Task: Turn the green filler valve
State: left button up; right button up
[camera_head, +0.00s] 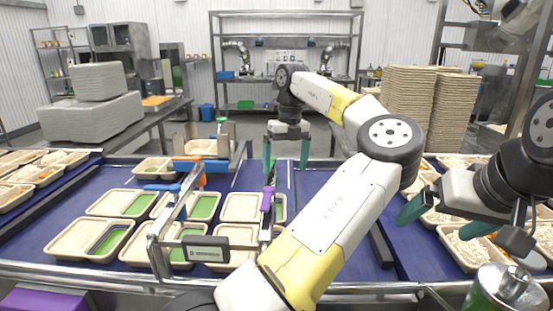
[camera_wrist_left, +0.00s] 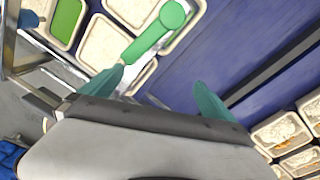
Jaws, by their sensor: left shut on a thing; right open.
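The green filler valve handle (camera_wrist_left: 155,32), with a round knob at one end, shows in the left wrist view. Its lower end is near the tip of one finger of my left gripper (camera_wrist_left: 158,78); I cannot tell if they touch. The teal fingers look apart, with blue belt visible between them. In the head view my left gripper (camera_head: 286,158) points down over the belt, above a purple handle (camera_head: 266,200). A small green piece (camera_head: 222,120) tops the frame further back; I cannot tell if it is the same valve. My right gripper (camera_head: 440,217) is open at the right, above rice trays.
Pale trays (camera_head: 89,237) with green compartments stand on the blue belt (camera_head: 340,215), around a metal filler frame (camera_head: 158,245) with blue and orange parts. A green canister (camera_head: 482,299) with a metal top is at bottom right. Tall tray stacks (camera_head: 408,100) stand behind.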

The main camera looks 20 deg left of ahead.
pick_arm(q)
jog(key=shift+w+d+r, duration=0.1)
jog(key=shift+w+r, duration=0.1)
jog(key=shift+r, duration=1.3)
jog(key=shift+w+r, duration=0.15)
jog(key=shift+r, duration=1.3)
